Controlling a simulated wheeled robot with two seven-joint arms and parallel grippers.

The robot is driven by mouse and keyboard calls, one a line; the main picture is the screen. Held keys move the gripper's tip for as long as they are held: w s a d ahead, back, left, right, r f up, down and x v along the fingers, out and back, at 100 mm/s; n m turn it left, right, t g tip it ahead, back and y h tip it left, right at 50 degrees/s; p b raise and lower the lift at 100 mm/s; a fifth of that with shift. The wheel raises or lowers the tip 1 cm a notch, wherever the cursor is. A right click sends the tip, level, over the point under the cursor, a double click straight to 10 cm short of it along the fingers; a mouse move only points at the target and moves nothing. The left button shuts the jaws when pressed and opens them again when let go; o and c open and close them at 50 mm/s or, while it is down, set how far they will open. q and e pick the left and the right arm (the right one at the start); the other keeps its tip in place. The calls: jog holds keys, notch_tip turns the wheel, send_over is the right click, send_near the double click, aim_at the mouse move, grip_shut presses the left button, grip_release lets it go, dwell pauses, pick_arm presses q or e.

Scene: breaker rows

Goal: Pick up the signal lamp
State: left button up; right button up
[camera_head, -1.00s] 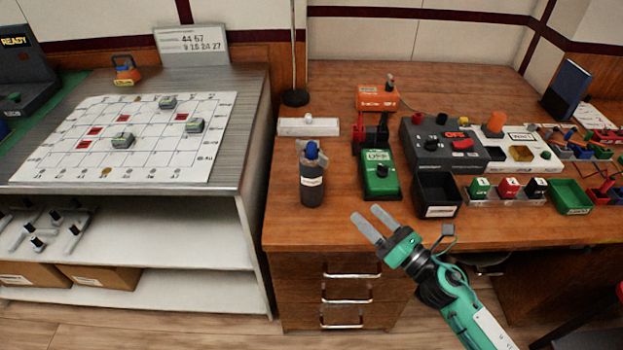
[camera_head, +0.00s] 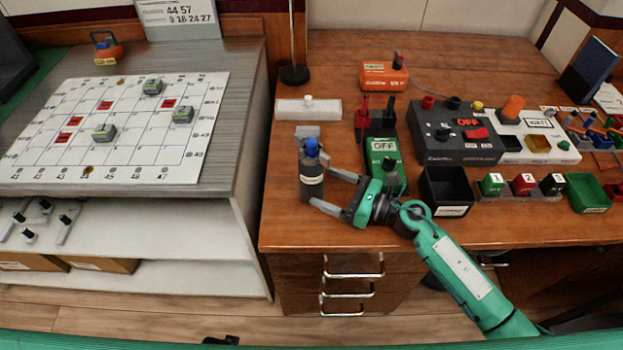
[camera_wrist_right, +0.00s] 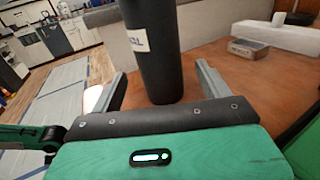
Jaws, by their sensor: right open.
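The signal lamp appears to be the dark upright cylinder (camera_head: 312,184) with a blue top and a white label, standing near the desk's front left part. In the right wrist view the cylinder (camera_wrist_right: 153,60) stands upright between the lines of the two fingers, its top cut off by the frame. My right gripper (camera_head: 320,187) is open, coming from the right, with one fingertip on the far side and one on the near side of the cylinder. I see no grip on it; contact cannot be told. My left gripper is not in view.
A white block (camera_head: 308,112) and a grey piece (camera_head: 307,131) lie behind the cylinder. The desk in front of the cylinder is clear.

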aim_at(304, 148)
jog(key=p+x, duration=0.1)
jog(key=x, duration=0.5)
jog(key=shift+w+a, duration=0.15)
jog(key=shift+a, duration=0.25)
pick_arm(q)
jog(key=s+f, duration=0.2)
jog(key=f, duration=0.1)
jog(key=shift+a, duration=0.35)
pick_arm(e)
jog(key=c, duration=1.5)
jog(key=shift+r, duration=0.15)
